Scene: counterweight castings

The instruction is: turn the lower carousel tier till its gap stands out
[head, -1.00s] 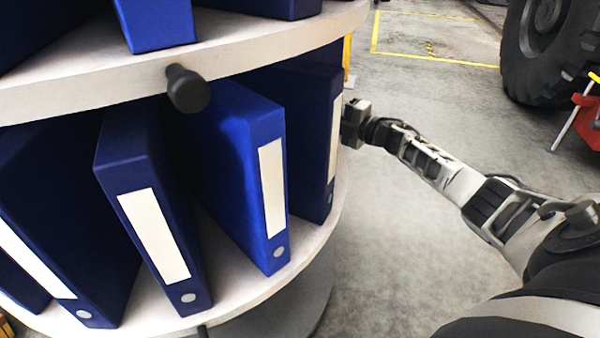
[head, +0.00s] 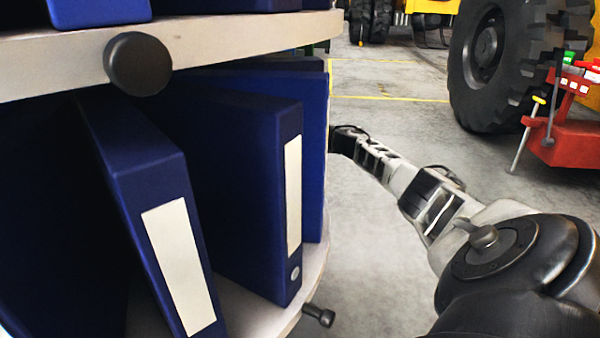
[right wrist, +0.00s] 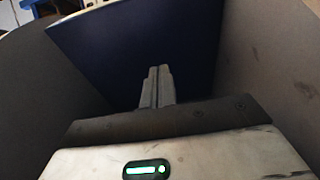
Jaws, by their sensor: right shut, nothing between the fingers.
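The lower carousel tier (head: 240,312) is a pale round shelf bearing dark blue binders with white labels. One binder (head: 262,215) stands near the right edge, and another (head: 150,190) leans in front. A dark knob (head: 320,315) juts from the lower tier's rim at the right. My right arm reaches to the carousel's far right side, where binders hide its gripper in the head view. In the right wrist view the right gripper (right wrist: 158,88) is shut and empty, pointing at a dark blue panel (right wrist: 150,45); contact cannot be told. My left gripper is out of view.
The upper tier (head: 230,42) with its own dark knob (head: 138,63) and blue binders overhangs the lower one. Clear grey floor (head: 390,125) lies to the right. A large tyre (head: 500,60) and a red stand (head: 570,140) are farther back.

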